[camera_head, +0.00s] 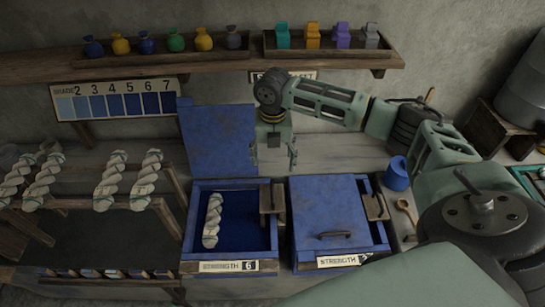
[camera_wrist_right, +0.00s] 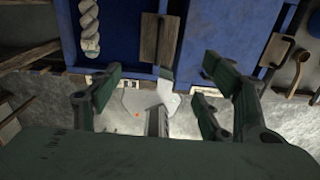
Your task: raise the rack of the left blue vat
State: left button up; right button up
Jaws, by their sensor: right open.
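The left blue vat (camera_head: 228,183) stands open, its blue lid (camera_head: 217,140) tilted up behind it. A pale twisted skein (camera_head: 212,221) lies inside over dark blue liquid; the skein also shows in the right wrist view (camera_wrist_right: 89,28). A wooden lever-like piece (camera_head: 272,199) sits at the vat's right side, also seen in the right wrist view (camera_wrist_right: 157,38); the rack itself is not clearly visible. My right gripper (camera_head: 273,160) is open and empty, pointing down behind and above this wooden piece, apart from it. My left gripper is out of view.
The right blue vat (camera_head: 328,215) is closed beside it, with its own wooden piece (camera_head: 375,206). A blue pot (camera_head: 397,175) and wooden spoon (camera_head: 406,211) lie to the right. Racks with several skeins (camera_head: 105,182) stand left. A shelf (camera_head: 150,65) runs along the wall.

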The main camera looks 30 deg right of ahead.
aim_at(272, 189)
notch_tip(272, 189, down, 16)
jog(key=b, duration=1.3)
jog(key=shift+b, duration=0.35)
jog(key=shift+f, duration=0.2)
jog(key=shift+w+r, duration=0.1)
jog(key=shift+r, duration=0.05)
jog(key=shift+p, duration=0.3)
jog(key=shift+f, duration=0.35)
jog(key=shift+c, duration=0.3)
grip_shut()
